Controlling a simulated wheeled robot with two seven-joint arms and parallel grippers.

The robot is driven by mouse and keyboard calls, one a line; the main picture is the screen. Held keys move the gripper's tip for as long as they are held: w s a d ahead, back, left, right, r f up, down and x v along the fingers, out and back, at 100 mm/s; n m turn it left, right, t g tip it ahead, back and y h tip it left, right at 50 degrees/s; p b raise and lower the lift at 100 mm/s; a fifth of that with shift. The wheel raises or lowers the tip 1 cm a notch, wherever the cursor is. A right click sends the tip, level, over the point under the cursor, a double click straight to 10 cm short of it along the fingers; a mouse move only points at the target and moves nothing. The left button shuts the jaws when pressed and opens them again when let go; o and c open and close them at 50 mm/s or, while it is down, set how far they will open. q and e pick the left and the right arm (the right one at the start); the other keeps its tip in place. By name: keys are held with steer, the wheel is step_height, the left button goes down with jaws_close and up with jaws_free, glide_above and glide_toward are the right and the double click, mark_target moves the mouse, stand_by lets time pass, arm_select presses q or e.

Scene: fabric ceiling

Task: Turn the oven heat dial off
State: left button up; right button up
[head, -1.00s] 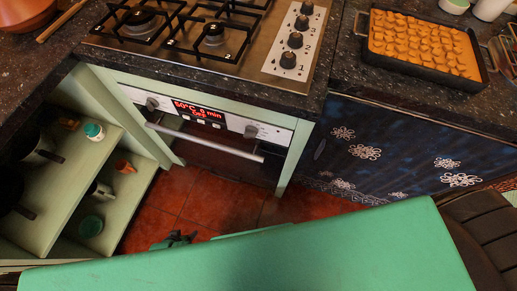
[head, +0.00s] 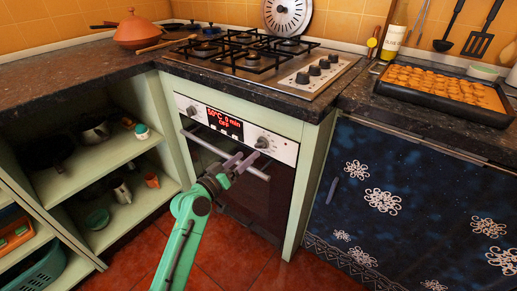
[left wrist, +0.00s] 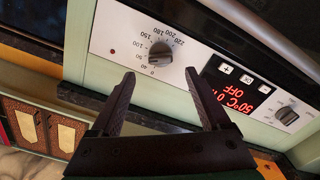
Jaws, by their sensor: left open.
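The oven (head: 250,185) is built into the counter, with a white control panel. Its heat dial (head: 261,142) is a round knob right of the red display (head: 225,122). In the left wrist view, which is upside down, the heat dial (left wrist: 160,52) has a number scale from 0 to 220. The display reads 50°C and OFF. My left gripper (head: 236,162) is open, just below and left of the heat dial. In the left wrist view the gripper (left wrist: 161,74) has the dial between and beyond its fingertips, apparently not touching. My right gripper is out of view.
The oven handle (head: 203,147) runs across the door below the panel. A second knob (head: 191,111) sits left of the display. The stove (head: 265,55) and a baking tray (head: 445,92) are on the counter. Open shelves (head: 110,160) stand left; the red floor (head: 230,255) is clear.

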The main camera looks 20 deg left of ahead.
mark_target(258, 146)
arm_select(q)
steer(key=x, duration=0.6)
steer(key=shift+w+f, duration=0.1)
steer(key=shift+w, duration=0.15)
jaws_close()
